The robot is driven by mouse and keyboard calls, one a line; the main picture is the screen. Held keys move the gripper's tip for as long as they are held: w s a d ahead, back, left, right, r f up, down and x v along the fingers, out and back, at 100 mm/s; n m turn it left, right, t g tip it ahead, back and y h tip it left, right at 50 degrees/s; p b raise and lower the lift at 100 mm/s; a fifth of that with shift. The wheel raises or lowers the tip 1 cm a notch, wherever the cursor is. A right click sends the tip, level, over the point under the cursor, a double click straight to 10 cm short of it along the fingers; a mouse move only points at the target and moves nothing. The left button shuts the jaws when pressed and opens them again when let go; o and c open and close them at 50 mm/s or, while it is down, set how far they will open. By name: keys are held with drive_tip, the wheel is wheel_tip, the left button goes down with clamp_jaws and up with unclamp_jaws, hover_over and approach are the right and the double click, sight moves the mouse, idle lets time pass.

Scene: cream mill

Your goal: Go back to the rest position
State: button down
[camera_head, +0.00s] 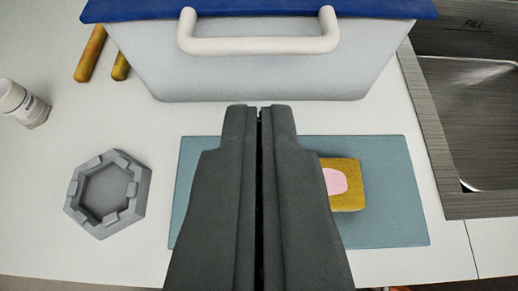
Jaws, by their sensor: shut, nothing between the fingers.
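My gripper (259,110) is shut and empty, its dark grey fingers pressed together in the middle of the view. It reaches over a blue-grey mat (385,190) on the white counter. A mustard-yellow block (347,198) with a pink patch on it lies on the mat, just right of my fingers. Its left part is hidden behind them. The middle of the mat is also hidden by my gripper.
A grey bin (250,72) with a blue lid and a cream handle stands ahead. A steel sink (470,120) is at right. At left are a grey hexagonal holder (113,190), a small white bottle (22,104) and two yellowish-brown sticks (90,54). The counter around the holder is clear.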

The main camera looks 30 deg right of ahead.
drive_tip(key=shift+s+a+f, duration=0.1)
drive_tip(key=shift+s+a, duration=0.2)
drive_tip(key=shift+s, duration=0.15)
drive_tip(key=s+a+r+n+t+y, duration=0.1)
drive_tip(key=s+r+n+t+y, duration=0.4)
drive_tip(key=s+n+t+y, duration=0.1)
drive_tip(key=shift+s+n+t+y, duration=0.4)
drive_tip(key=shift+s+t+y, duration=0.15)
drive_tip(key=shift+s, duration=0.5)
idle(0.5)
